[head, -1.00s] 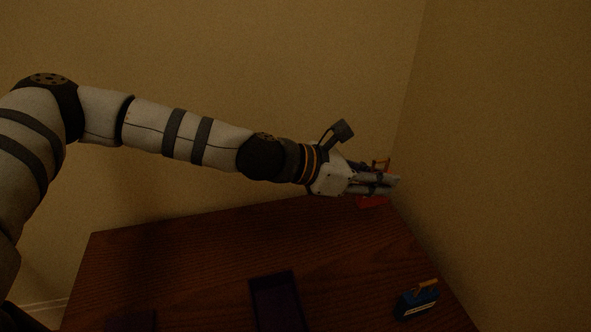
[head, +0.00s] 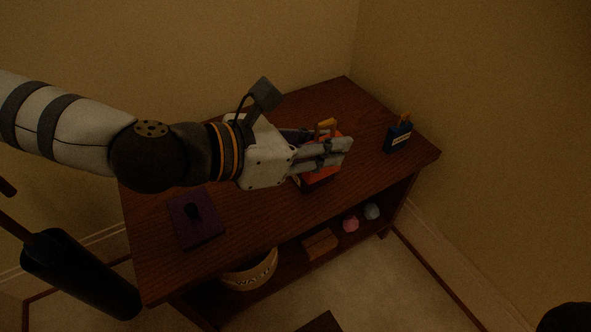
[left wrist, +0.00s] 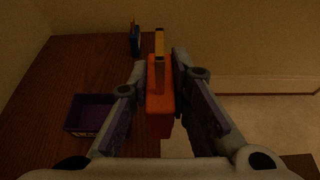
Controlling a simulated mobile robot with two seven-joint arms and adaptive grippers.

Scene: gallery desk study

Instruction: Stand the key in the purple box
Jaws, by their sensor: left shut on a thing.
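The key (left wrist: 159,50) is a narrow yellow piece that stands upright at an orange-red box (left wrist: 160,108) in the left wrist view. In the head view the key's yellow top (head: 327,125) shows above my fingers, with the orange-red box (head: 319,178) behind and below them. My left gripper (head: 345,148) is shut on the key. Its fingers flank the key and box in the wrist view, and the exact contact is dim. The open purple box (left wrist: 69,128) stands empty on the desk, left of the fingers in the wrist view.
A blue box (head: 398,138) with a yellow piece on top stands near the desk's right end. A basket (head: 250,272) and small items sit on the shelf below. Walls close the back and right.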

